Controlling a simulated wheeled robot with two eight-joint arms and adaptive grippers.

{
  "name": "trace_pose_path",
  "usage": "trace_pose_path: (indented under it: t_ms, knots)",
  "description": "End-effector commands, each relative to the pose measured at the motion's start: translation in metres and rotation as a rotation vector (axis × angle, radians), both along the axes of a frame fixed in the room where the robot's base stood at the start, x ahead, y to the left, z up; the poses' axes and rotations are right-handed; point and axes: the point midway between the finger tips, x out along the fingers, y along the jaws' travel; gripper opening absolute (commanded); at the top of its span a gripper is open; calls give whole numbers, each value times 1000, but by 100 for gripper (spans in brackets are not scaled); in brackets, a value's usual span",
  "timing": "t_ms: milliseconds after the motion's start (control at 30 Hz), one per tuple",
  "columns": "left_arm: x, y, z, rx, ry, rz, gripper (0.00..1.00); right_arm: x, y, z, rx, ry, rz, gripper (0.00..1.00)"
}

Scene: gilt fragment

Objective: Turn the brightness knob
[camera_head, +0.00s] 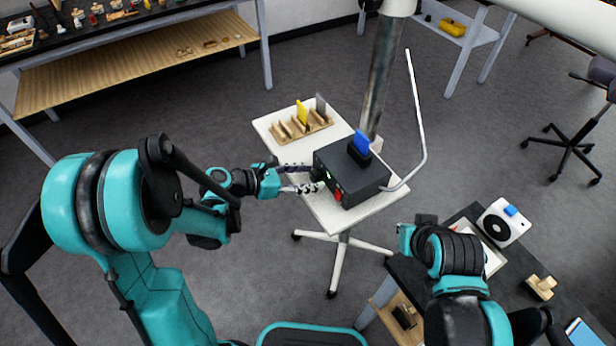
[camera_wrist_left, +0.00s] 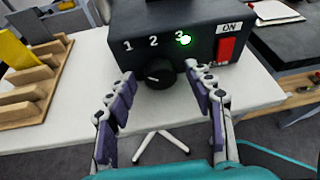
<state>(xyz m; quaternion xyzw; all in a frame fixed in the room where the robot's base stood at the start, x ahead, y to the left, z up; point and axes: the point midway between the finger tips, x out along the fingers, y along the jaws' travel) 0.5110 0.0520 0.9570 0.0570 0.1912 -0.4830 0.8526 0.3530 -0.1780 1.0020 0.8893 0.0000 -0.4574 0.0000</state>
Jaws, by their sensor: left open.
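The dark control box (camera_head: 362,182) stands on a small white table (camera_head: 384,205). In the left wrist view, the black round knob (camera_wrist_left: 158,74) sits on its front face under the numbers 1, 2 and 3. A small pale mark shows on the knob's left part. A green light (camera_wrist_left: 186,40) glows by the 3. A red switch (camera_wrist_left: 226,47) marked ON is to the right. My left gripper (camera_head: 312,179) is open, its fingers either side of the knob; contact is not clear. The knob is hidden in the head view. My right arm is at lower right; its fingers cannot be made out.
A wooden rack (camera_head: 301,127) with yellow and grey plates stands left of the box. A blue piece (camera_head: 361,142) stands on the box top. A thin white bent rod (camera_head: 421,115) and a metal post (camera_head: 382,80) rise close by. A dark table at lower right holds a white device (camera_head: 504,222).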

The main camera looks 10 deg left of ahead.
Motion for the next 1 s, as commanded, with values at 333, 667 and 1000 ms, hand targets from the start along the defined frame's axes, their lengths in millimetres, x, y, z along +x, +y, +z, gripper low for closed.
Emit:
trace_pose_path:
  t_ms: [333, 667, 1000]
  knots:
    - [0, 0, 0, 0, -1, 0, 3, 0, 0, 0, 0, 0, 0, 0]
    - [-4, -3, -1, 199, -276, -2, 3, 0, 0, -12, 0, 0, 0, 0]
    - [-4, -2, 0, 296, -404, -2, 3, 0, 0, -16, 0, 0, 0, 0]
